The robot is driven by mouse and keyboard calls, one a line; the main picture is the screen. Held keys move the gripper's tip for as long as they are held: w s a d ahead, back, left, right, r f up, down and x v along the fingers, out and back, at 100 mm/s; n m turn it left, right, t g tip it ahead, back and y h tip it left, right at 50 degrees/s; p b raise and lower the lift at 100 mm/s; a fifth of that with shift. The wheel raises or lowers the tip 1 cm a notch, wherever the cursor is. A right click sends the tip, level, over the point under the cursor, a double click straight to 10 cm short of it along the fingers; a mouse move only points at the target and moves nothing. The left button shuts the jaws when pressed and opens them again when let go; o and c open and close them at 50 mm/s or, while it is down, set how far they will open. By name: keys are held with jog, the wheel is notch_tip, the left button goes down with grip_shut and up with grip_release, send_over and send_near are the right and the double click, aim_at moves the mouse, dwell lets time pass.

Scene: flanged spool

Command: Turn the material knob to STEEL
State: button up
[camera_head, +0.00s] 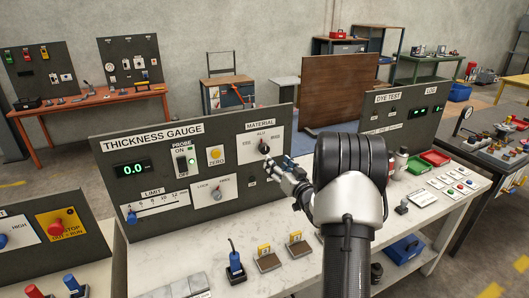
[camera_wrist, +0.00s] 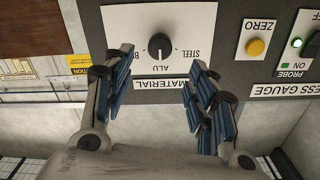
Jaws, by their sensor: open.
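The material knob (camera_head: 264,147) is a small black knob on a white plate, at the upper right of the dark thickness gauge panel. In the wrist view, which is upside down, the knob (camera_wrist: 159,46) lies between STEEL on the right and a partly hidden label starting with B on the left. ALU is printed below it there, and the knob's pale mark seems to point at ALU. My gripper (camera_head: 276,170) is open and empty, just in front of and below the knob. Its two fingers (camera_wrist: 160,66) flank the knob in the wrist view; contact cannot be seen.
A yellow ZERO button (camera_wrist: 256,47) and a green-lit PROBE switch (camera_head: 182,163) sit on the same panel. The LOCK/ZERO dial (camera_head: 216,189) and LIMIT slider (camera_head: 131,216) are lower left. A blue joystick-like part (camera_head: 235,263) stands on the white bench in front.

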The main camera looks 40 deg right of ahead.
aim_at(265, 150)
jog(key=b+x, duration=0.1)
jog(key=x, duration=1)
jog(key=shift+w+d, duration=0.1)
jog(key=shift+w, duration=0.05)
jog(key=c, duration=1)
jog(key=shift+c, duration=0.2)
